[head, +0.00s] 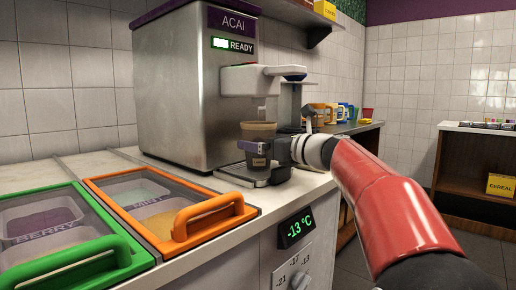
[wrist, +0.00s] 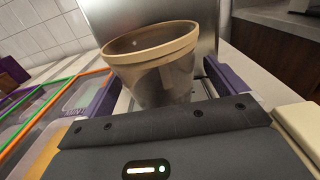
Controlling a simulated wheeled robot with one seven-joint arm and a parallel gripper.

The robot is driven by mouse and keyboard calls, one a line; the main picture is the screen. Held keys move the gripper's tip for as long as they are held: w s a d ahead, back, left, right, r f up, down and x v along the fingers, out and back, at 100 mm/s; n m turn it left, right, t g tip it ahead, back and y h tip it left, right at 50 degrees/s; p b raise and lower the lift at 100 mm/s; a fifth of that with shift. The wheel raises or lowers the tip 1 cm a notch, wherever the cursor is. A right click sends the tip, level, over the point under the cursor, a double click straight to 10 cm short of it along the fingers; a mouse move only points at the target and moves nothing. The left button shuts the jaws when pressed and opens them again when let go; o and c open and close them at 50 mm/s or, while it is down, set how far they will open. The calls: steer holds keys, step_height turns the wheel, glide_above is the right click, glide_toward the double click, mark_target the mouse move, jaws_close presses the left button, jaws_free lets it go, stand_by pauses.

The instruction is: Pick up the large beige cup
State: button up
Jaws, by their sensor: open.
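The large beige cup (head: 258,130) stands upright under the spout of the acai machine, on its drip tray. In the wrist view the cup (wrist: 155,60) shows a beige rim and a greyish, see-through body, and looks empty. My gripper (head: 265,150) is at the cup from the right, low on its body. In the wrist view my gripper (wrist: 160,88) has one purple finger on each side of the cup, with the jaws open. I cannot tell whether either finger touches it. The cup's lower part is hidden by my gripper.
The acai machine (head: 190,85) stands behind the cup, with its white dispenser (head: 262,80) overhead. Topping bins with green (head: 100,250) and orange (head: 195,222) handles lie to the left. Several coloured mugs (head: 325,113) stand farther back.

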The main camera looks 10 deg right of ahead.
steer(key=shift+x, duration=0.8)
steer(key=shift+c, duration=0.5)
steer(key=c, duration=1)
steer(key=shift+c, duration=0.9)
steer(key=shift+r, duration=0.1)
